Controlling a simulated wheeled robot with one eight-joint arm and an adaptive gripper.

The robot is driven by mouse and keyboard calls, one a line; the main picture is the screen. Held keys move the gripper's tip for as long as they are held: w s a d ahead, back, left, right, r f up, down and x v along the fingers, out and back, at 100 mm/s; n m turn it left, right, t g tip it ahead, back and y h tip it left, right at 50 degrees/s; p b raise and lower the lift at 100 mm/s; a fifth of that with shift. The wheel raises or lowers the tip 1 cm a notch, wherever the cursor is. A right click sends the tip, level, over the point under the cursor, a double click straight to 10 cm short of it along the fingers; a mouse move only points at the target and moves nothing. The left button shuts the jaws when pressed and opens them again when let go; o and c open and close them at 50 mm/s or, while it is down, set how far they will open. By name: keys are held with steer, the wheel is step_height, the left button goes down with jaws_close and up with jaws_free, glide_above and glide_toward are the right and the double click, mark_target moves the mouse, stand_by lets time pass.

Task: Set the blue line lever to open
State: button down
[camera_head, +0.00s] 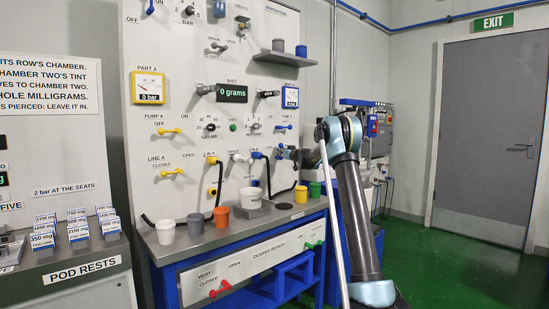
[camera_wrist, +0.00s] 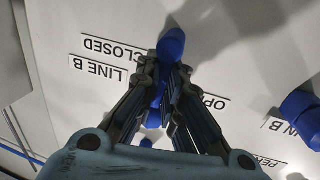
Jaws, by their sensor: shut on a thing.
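The blue line lever (camera_wrist: 172,45) shows in the wrist view between the labels LINE B and CLOSED on one side and a partly hidden OPEN label (camera_wrist: 214,102) on the other. My gripper (camera_wrist: 163,78) is shut on the lever, with a finger on each side. The lever's rounded blue end stands out past the fingertips, and more blue shows between the fingers. In the head view my gripper (camera_head: 286,153) is at the right part of the white panel and hides most of the lever. I cannot tell exactly which setting the lever points to.
A blue fitting (camera_head: 257,155) sits on the panel just left of my gripper; yellow line A lever (camera_head: 172,172) is farther left. Below, the bench (camera_head: 170,247) holds several cups and a white tub (camera_head: 251,197). Green floor (camera_head: 470,272) is clear at right.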

steer(key=shift+d+r, duration=0.15)
steer(key=shift+r, duration=0.15)
steer(key=c, duration=1.7)
jaws_free()
steer(key=shift+s+r, duration=0.25)
steer(key=shift+r, duration=0.05)
steer(key=shift+w+f, duration=0.1)
steer(key=shift+f, duration=0.1)
